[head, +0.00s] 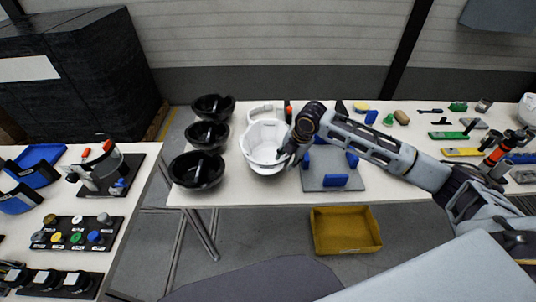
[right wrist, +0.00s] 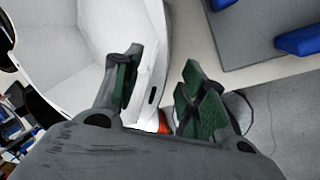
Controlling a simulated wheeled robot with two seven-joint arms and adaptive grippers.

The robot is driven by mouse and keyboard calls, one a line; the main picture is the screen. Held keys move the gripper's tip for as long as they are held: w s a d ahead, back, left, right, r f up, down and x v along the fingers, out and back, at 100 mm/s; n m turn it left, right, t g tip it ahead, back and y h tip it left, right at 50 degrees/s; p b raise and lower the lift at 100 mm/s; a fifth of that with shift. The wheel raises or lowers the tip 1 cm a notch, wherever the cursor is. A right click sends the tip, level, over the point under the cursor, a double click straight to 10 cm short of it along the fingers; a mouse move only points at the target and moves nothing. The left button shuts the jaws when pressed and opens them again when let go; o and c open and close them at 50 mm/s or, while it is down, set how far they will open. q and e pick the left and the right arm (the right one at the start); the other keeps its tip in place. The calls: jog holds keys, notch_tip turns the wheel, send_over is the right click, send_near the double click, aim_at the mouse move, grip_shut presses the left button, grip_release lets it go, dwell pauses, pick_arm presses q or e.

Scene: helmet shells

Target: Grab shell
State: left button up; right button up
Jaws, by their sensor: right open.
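A white helmet shell (head: 262,150) lies open side up on the table, right of the black shells. My right gripper (head: 287,152) is at its right side. In the right wrist view, the shell (right wrist: 75,45) fills the upper left, and my right gripper (right wrist: 160,68) is open. One green-padded finger shows over the shell's inside and the other beyond its outer edge, with the shell's wall between them. I cannot tell whether either pad touches it. My left gripper is out of view.
Several black shells (head: 197,171) stand in a column on the left. A grey board (head: 328,160) with blue blocks lies right of the white shell, under my right arm. A yellow bin (head: 345,230) is on the floor in front. Tools and small parts cover the table's right.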

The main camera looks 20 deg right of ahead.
jog(key=shift+x, duration=2.6)
jog(key=shift+w+d, duration=0.1)
jog(key=shift+r, duration=0.1)
grip_shut()
